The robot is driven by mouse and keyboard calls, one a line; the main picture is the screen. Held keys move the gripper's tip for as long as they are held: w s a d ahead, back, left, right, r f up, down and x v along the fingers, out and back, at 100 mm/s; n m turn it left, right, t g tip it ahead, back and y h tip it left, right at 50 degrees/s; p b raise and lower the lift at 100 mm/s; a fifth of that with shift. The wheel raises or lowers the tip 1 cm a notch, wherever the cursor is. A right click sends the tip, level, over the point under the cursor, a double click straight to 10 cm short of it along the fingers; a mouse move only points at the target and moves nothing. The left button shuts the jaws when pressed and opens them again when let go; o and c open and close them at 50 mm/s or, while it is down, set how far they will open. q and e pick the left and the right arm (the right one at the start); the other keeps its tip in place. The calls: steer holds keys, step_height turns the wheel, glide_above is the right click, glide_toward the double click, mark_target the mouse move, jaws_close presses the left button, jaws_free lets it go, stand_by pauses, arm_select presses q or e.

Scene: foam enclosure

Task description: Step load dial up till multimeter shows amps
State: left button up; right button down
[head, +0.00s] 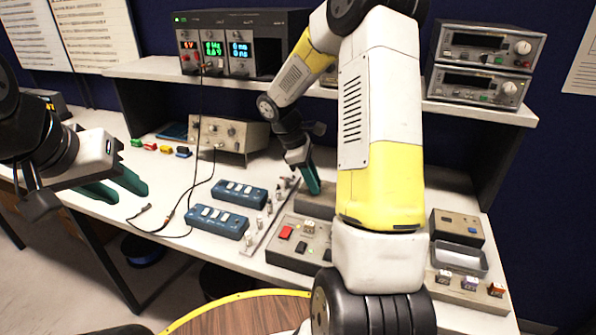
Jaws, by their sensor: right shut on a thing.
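My right gripper (314,185) has dark green fingers pointing down, shut, at the grey block (318,204) behind the grey control box (300,250). The thing between its fingertips, which I take to be the load dial, is too hidden to make out. The control box has a red button and other small controls; my right arm covers its right part. A black instrument (226,72) on the shelf has red, green and blue readouts; the red one seems to show "6V", the others are too small to read surely.
Two blue switch boxes (216,222) lie left of the control box, with a loose black cable beside them. A beige instrument (230,135) stands behind. Small coloured blocks (166,149) line the back left. A black box (457,227) and metal tray (459,258) are at the right.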

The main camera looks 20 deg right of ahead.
steer(key=m+g+y, duration=0.1)
steer(key=m, duration=0.3)
steer(key=shift+w, duration=0.15)
steer(key=shift+d+m+g+y, duration=0.1)
steer(key=shift+m+g+y, duration=0.2)
steer(key=shift+m, duration=0.8)
steer(key=shift+d+m+g+y, duration=0.1)
steer(key=shift+m+g+y, duration=0.2)
steer(key=shift+m, duration=0.8)
steer(key=shift+w, duration=0.1)
steer(key=c, duration=1.1)
jaws_free()
steer(key=shift+c, duration=0.2)
steer(key=shift+r, duration=0.1)
